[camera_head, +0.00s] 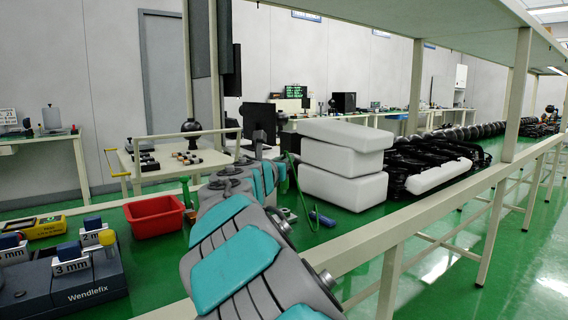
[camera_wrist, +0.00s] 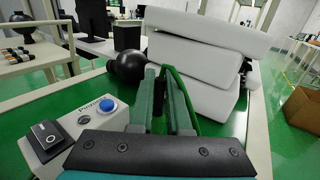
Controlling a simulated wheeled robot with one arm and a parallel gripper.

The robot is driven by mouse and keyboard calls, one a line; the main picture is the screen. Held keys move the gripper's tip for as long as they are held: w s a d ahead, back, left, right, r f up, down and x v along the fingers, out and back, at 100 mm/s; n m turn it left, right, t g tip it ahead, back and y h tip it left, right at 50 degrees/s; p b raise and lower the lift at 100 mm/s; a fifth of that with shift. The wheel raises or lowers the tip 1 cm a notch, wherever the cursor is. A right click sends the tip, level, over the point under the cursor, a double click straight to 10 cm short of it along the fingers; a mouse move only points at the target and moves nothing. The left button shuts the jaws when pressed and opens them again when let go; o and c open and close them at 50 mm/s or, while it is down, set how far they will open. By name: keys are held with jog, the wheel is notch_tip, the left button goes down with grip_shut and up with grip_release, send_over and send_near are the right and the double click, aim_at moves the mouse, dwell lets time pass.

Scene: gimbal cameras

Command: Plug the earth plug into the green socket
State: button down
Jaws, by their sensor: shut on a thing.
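In the wrist view, the two grey-green fingers of my gripper (camera_wrist: 160,72) point away from the camera and come close together at their tips. A green cable (camera_wrist: 184,88) curves beside the right finger. My gripper is shut on what seems to be the earth plug, whose body is mostly hidden by the fingers. In the head view my arm hides most of the gripper, and the green cable (camera_head: 301,186) loops up beside it. I cannot make out the green socket.
Stacked white blocks (camera_head: 342,160) stand close to the right of the gripper. A black ball-shaped thing (camera_wrist: 127,68) is just beyond it. A shelf post (camera_head: 414,88) rises behind.

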aim_at(283, 185)
jog(key=shift+f, duration=0.35)
jog(key=shift+d+f+b, duration=0.1)
jog(key=shift+f+b, duration=0.55)
jog(key=shift+f, duration=0.95)
jog(key=shift+p, duration=1.2)
dwell(0.8)
jog(key=shift+f+b, duration=0.65)
jog(key=shift+f, duration=0.65)
dwell(0.4)
jog(key=c, duration=0.8)
grip_release()
jog(key=v, duration=0.8)
